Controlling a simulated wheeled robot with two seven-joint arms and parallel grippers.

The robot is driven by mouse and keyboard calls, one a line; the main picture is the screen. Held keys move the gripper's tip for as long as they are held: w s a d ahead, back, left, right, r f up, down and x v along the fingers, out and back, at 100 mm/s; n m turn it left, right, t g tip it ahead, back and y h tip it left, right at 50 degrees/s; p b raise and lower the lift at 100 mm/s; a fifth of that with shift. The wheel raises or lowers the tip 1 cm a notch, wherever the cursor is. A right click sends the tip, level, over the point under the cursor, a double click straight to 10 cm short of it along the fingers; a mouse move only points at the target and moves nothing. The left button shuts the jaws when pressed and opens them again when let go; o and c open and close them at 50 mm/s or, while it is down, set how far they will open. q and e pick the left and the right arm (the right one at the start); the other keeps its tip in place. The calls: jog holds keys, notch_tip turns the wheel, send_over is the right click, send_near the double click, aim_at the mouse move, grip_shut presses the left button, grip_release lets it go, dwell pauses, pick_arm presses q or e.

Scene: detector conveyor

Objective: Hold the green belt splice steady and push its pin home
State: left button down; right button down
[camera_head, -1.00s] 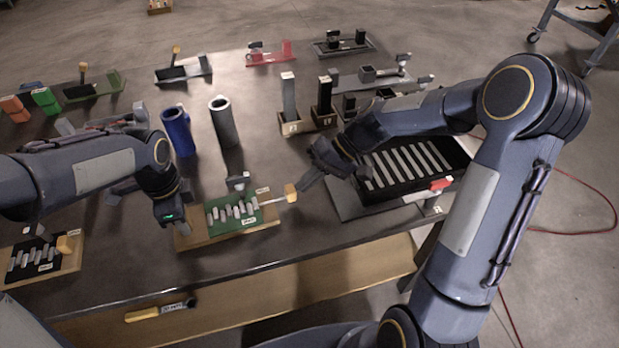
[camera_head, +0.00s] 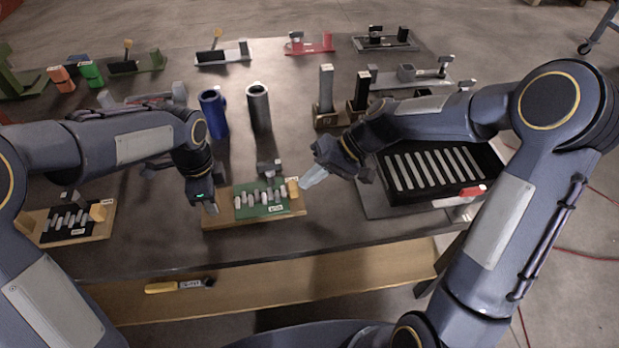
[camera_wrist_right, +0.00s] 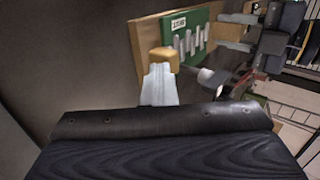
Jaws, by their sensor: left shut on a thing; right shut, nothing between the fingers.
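The green belt splice (camera_head: 262,209) lies on a wooden base (camera_head: 228,221) near the table's front edge. Its pin has a yellow-tan knob (camera_head: 292,188), which sits close against the right end of the green plate; no length of bare pin shows between them. In the right wrist view the knob (camera_wrist_right: 163,58) is beside the plate (camera_wrist_right: 186,42). My left gripper (camera_head: 212,208) is shut at the left end of the wooden base; its exact grip is small to see. My right gripper (camera_head: 310,180) is shut and empty, its tips (camera_wrist_right: 158,85) at the knob, seemingly touching it.
A black splice on a wooden base (camera_head: 104,229) lies to the left. Blue (camera_head: 213,114) and dark grey (camera_head: 259,108) cylinders stand behind. A black slotted tray (camera_head: 480,160) is at right, near my right arm. A yellow-handled tool (camera_head: 165,287) lies on the lower shelf.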

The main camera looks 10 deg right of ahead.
jog(key=v, duration=0.9)
jog(key=shift+d, duration=0.2)
jog(key=shift+r, duration=0.1)
pick_arm(q)
jog(key=c, duration=1)
grip_release()
jog(key=shift+o, duration=0.2)
notch_tip(320, 180, up, 11)
jog(key=shift+r, duration=0.2)
jog(key=shift+a+r, duration=0.15)
jog(key=shift+r, duration=0.15)
jog(key=s+a+r+n+t+h, duration=0.2)
jog(key=s+a+n+h, duration=0.1)
jog(key=s+a+n, duration=0.65)
jog(key=s+d+f+n+t, duration=0.1)
jog(key=s+f+n+t, duration=0.2)
jog(key=s+n, duration=0.7)
jog(key=shift+s+f+t+h+p, duration=0.3)
jog(key=shift+s+f+h+p, duration=0.15)
jog(key=shift+s, duration=0.45)
pick_arm(e)
jog(key=s+d+r+m+t+h, duration=0.1)
jog(key=s+t+h, duration=0.1)
jog(key=s, duration=0.8)
jog(key=s+d+r+t+h, duration=0.1)
jog(key=s+d+t+h, duration=0.1)
jog(key=s, duration=0.9)
jog(key=shift+d+r+m+t+h, duration=0.2)
jog(key=shift+d+m+t+h, duration=0.15)
jog(key=shift+t+h, duration=0.5)
